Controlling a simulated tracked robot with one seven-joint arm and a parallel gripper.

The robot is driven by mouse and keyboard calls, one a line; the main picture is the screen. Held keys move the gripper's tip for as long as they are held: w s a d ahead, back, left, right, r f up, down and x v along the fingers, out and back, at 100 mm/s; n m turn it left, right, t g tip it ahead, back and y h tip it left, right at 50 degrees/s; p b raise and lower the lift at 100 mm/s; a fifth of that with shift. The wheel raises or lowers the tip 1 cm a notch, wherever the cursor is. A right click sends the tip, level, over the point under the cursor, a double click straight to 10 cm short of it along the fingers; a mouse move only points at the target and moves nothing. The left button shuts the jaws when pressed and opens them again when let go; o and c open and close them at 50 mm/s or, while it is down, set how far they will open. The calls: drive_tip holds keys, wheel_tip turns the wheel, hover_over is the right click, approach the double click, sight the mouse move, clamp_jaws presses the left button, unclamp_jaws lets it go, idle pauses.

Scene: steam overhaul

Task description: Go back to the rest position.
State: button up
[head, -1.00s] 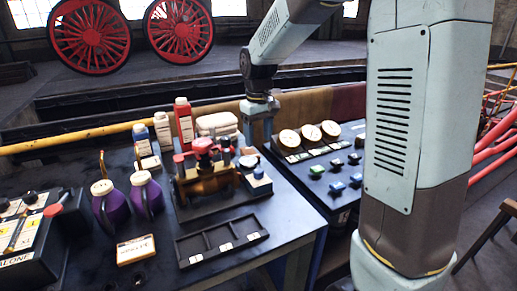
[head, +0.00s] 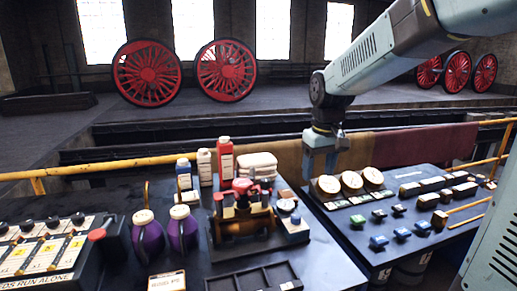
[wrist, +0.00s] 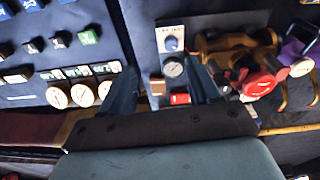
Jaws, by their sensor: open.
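My gripper (head: 321,168) hangs empty in the head view, fingers pointing down, near the back of the benches and just left of the three round gauges (head: 352,181). In the wrist view my gripper (wrist: 164,92) shows two dark fingers spread well apart with nothing held between them. Beyond the fingers are a small dial box (wrist: 171,42) and a round dial. The brown and red valve assembly (head: 243,212) stands on the left bench, left of my gripper; it also shows at the right of the wrist view (wrist: 250,65).
Purple jugs (head: 183,228), bottles (head: 225,160) and a dark divided tray (head: 255,278) stand on the left bench. The right panel (head: 410,225) carries coloured blocks. A yellow rail (head: 95,167) runs behind. A control box (head: 45,250) stands far left.

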drive_tip(key=s+d+r+m+t, duration=0.1)
drive_tip(key=s+d+m+t, duration=0.1)
drive_tip(key=s, duration=0.7)
drive_tip(key=s+d+r+m+t, duration=0.1)
drive_tip(key=s+d, duration=0.3)
drive_tip(key=s, duration=0.6)
drive_tip(key=shift+d+r+m+t, duration=0.4)
drive_tip(key=shift+r+t, duration=0.2)
drive_tip(key=shift+r, duration=0.1)
